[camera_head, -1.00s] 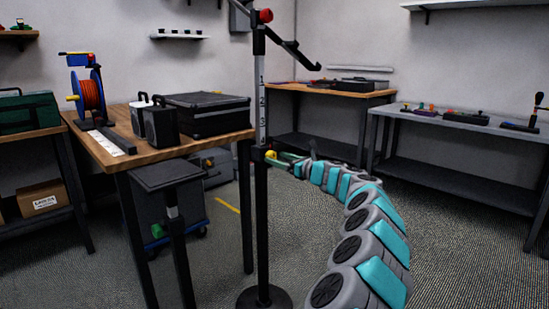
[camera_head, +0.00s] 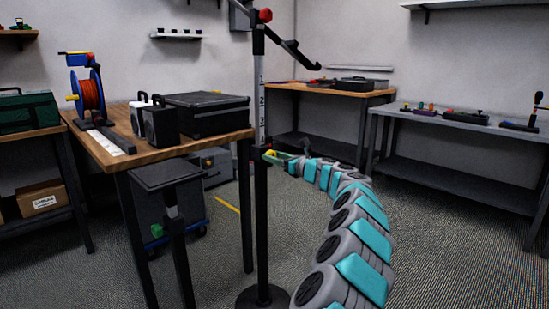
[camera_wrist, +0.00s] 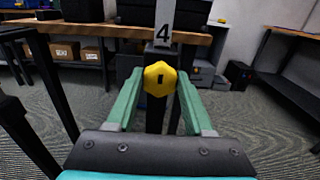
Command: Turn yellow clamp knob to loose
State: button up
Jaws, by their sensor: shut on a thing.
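The yellow clamp knob (camera_wrist: 160,79) is six-sided with a short dark slot mark in its middle that stands upright in the wrist view. It sits on the black clamp of a stand (camera_head: 262,215), just below a white scale strip (camera_wrist: 164,22) marked 4. My gripper (camera_wrist: 160,82) has its two green fingers on either side of the knob and is shut on it. In the head view the knob (camera_head: 269,154) is small and partly covered by my gripper (camera_head: 275,157), which reaches it from the right.
A wooden table (camera_head: 140,154) with a black case (camera_head: 207,117) and an orange cable reel (camera_head: 89,94) stands left of the stand. A small black-topped stool (camera_head: 165,175) is in front of it. A grey bench (camera_head: 450,126) stands at right. The floor between is open.

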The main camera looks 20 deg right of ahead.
grip_shut()
jog(key=shift+n, duration=0.3)
jog(key=shift+a+f+n+b, duration=0.1)
jog(key=shift+n+b, duration=2.35)
jog(key=shift+n, duration=0.8)
jog(key=shift+a+f+n+b, duration=0.1)
jog(key=shift+f+n+b, duration=0.05)
jog(key=shift+n+b, duration=2.65)
jog(key=shift+a+f+n+b, duration=0.1)
jog(key=shift+n+b, duration=1.95)
jog(key=shift+n, duration=1.6)
